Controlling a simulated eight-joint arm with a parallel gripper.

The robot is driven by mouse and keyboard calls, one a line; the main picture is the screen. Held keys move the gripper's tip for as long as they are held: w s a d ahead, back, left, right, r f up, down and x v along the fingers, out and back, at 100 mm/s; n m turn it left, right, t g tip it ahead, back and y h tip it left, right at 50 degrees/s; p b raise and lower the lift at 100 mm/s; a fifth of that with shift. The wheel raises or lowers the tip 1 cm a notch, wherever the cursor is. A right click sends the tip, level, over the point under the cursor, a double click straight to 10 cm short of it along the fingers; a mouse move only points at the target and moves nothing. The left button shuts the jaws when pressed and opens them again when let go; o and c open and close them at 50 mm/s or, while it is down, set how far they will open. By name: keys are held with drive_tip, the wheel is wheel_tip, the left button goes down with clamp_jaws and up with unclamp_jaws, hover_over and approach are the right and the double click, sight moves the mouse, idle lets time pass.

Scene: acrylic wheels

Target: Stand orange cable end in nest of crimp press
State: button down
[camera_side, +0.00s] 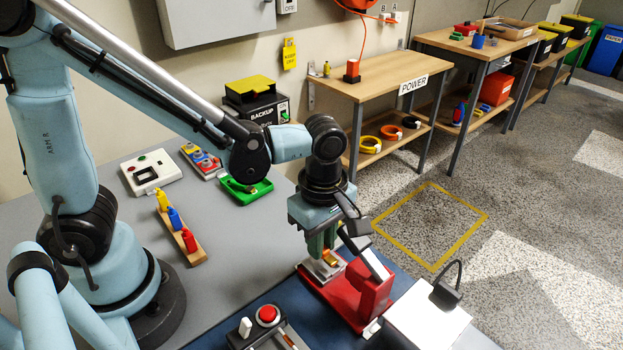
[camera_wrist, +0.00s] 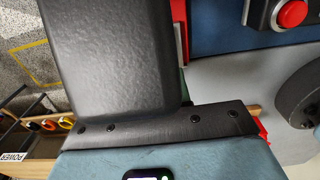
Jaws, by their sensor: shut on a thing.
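The crimp press (camera_side: 366,292) is red with a pale metal block (camera_side: 321,269) on its left part. My gripper (camera_side: 325,247) points down over this block, in front of the tall red part. A small orange piece, the orange cable end (camera_side: 331,258), shows at the fingertips, and the gripper is shut on it. Its lower end is close to the metal block; I cannot tell whether it touches or sits in the nest. In the wrist view a strip of the red press (camera_wrist: 180,30) shows beside a large black housing, and the cable end is hidden.
A control box with a red button (camera_side: 267,314) stands in front, left of the press. A white box (camera_side: 428,318) is close on the right. A wooden rack (camera_side: 190,248) holds yellow, blue and red pieces. A green tray (camera_side: 241,192) lies behind.

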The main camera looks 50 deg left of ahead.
drive_tip(key=shift+f, duration=0.9)
idle(2.1)
drive_tip(key=c, duration=1)
unclamp_jaws()
drive_tip(key=shift+r, duration=0.1)
wheel_tip(320, 180, up, 12)
drive_tip(key=shift+f, duration=0.1)
drive_tip(key=shift+a, duration=0.1)
